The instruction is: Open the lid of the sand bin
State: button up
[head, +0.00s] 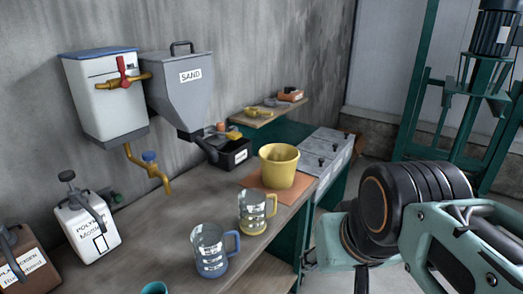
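The sand bin (168,88) is a grey metal hopper with a white SAND label, fixed to the concrete wall at upper left. Its flat lid (205,54) lies closed on top, with a dark loop handle (181,44) standing up from it. The bin tapers down to a dark outlet over the bench. My arm shows at lower right, well apart from the bin. My gripper is not visible in this view, so its fingers cannot be judged.
A white tank (98,100) with a yellow tap adjoins the bin on its left. Below, the bench (160,215) holds a black box (236,155), a yellow bucket (279,168), two measuring jugs (210,258) and labelled containers (88,225). A small shelf (262,115) is right of the bin.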

aim_at(313, 165)
jog(key=i+l, duration=0.85)
jog(key=i, duration=0.2)
